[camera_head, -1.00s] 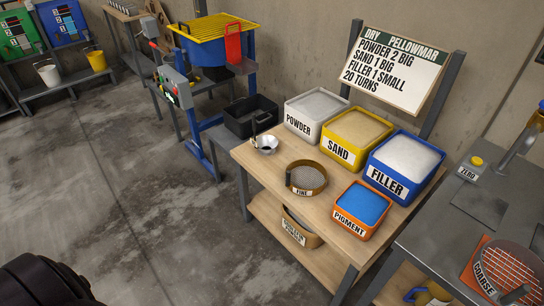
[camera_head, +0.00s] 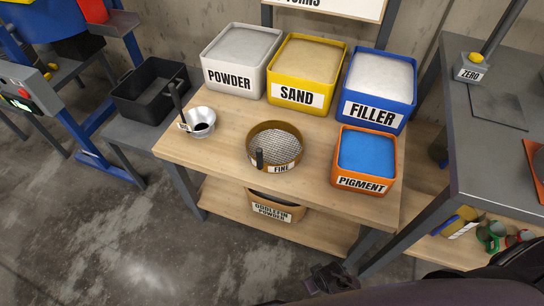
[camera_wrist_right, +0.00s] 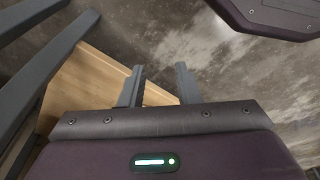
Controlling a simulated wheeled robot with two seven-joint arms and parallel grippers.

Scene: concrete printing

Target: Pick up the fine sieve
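The fine sieve (camera_head: 273,144) is a round brown ring with a grey mesh, a short dark handle at its front left and a label reading FINE. It lies on the wooden table in the head view, left of the pigment bin. My right gripper (camera_head: 332,280) is low in front of the table, well apart from the sieve. The right wrist view shows its two fingers (camera_wrist_right: 159,86) spread with nothing between them. The sieve is not visible in that view. My left gripper is not in view.
Powder (camera_head: 240,60), sand (camera_head: 305,72), filler (camera_head: 379,88) and orange pigment (camera_head: 364,160) bins stand behind and right of the sieve. A metal scoop (camera_head: 200,122) lies left. The table's front left is clear.

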